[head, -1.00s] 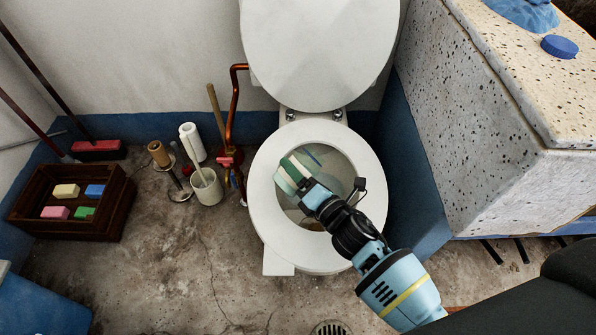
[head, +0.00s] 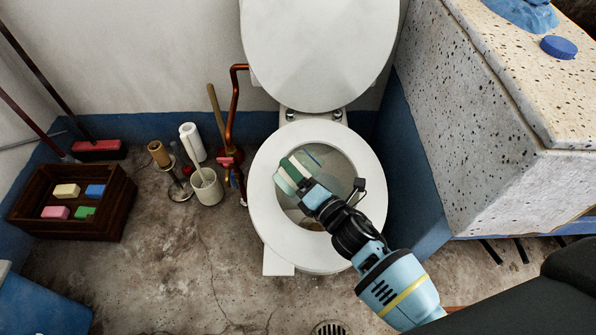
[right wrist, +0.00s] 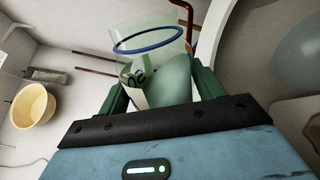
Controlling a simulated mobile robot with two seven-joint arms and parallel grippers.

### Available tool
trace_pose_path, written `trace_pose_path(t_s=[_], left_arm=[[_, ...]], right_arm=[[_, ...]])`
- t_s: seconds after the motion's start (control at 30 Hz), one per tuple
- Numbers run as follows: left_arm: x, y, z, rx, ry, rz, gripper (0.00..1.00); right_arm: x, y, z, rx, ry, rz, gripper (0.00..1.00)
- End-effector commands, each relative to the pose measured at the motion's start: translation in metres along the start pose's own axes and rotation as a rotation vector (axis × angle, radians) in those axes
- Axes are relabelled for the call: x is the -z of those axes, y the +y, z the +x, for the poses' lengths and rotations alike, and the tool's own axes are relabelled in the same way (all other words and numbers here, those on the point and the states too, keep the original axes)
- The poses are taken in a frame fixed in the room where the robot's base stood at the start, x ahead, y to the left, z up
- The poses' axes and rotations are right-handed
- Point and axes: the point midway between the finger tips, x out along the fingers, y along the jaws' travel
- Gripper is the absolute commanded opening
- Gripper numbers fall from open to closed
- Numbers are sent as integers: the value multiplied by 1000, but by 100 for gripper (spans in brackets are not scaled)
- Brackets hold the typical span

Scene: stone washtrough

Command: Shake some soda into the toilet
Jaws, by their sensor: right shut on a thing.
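The toilet (head: 265,200) stands in the middle of the head view with its lid (head: 318,50) raised and its bowl open. My right gripper (head: 293,174) is over the left part of the bowl, pointing toward its back. In the right wrist view its green fingers are shut on a pale, see-through container (right wrist: 172,82) with a blue ring at its far end. I cannot make out any falling powder. My left gripper is not in view.
A speckled stone trough (head: 480,110) stands close to the toilet's right, with a round blue cap (head: 559,46) on top. Left of the toilet are a brush holder (head: 207,188), a paper roll (head: 192,142) and copper pipes. A wooden crate (head: 100,225) holds sponges. The front floor is mostly clear.

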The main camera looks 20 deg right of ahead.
Motion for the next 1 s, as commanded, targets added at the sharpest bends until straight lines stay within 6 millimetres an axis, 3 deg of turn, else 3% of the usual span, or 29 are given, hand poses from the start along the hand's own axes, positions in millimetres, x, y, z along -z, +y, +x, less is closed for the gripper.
trace_pose_path(t_s=[0.3,1.0], left_arm=[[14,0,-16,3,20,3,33],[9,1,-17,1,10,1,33]], right_arm=[[0,1,1,-6,-2,127,35],[1,-1,0,-5,-2,136,35]])
